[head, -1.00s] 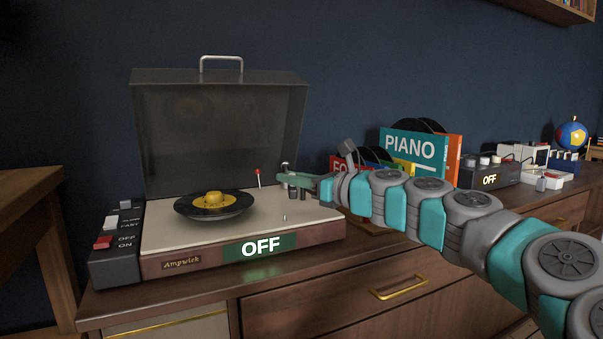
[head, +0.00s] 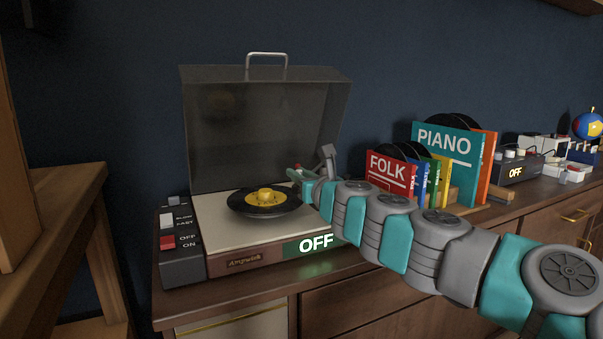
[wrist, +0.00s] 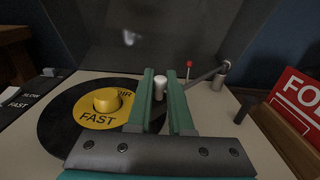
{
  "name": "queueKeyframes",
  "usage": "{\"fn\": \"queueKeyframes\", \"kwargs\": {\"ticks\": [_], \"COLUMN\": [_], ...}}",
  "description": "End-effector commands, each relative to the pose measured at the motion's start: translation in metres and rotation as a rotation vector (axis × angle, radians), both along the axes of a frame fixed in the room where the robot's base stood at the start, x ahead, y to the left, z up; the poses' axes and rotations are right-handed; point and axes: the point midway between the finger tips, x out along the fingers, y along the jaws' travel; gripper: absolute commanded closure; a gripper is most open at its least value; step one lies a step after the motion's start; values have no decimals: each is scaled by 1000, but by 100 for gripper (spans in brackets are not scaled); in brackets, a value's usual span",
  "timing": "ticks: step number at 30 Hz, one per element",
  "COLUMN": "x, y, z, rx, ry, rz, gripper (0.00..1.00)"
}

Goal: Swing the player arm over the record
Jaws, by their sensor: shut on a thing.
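The turntable's record (head: 242,203) is black with a yellow label and a yellow centre knob (wrist: 107,100); the label reads FAST in the wrist view (wrist: 62,118). The player arm (wrist: 205,76) is a grey tube running from a pivot post (wrist: 219,78) at the back right down to between my fingers. My gripper (head: 292,172) is at the record's right edge. In the wrist view its green fingers (wrist: 161,88) are shut around the player arm near a white knob (wrist: 160,81). The arm's far end is hidden by my gripper, so I cannot tell whether it overlaps the record.
The raised grey lid (head: 265,125) stands behind the record. A red-tipped lever (wrist: 189,66) is near the pivot. A switch box (head: 181,250) is at the player's left, and a lit OFF sign (head: 316,242) is on its front. Record sleeves (head: 392,172) stand to the right.

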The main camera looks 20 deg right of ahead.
Motion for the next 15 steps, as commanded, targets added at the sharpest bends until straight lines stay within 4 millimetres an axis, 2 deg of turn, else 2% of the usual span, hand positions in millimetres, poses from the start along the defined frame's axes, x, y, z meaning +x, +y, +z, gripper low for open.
{"fn": "queueKeyframes", "kwargs": {"ticks": [15], "x": [5], "y": [0], "z": [0], "rx": [-1], "ry": [-1], "rz": [-18], "gripper": [100]}}
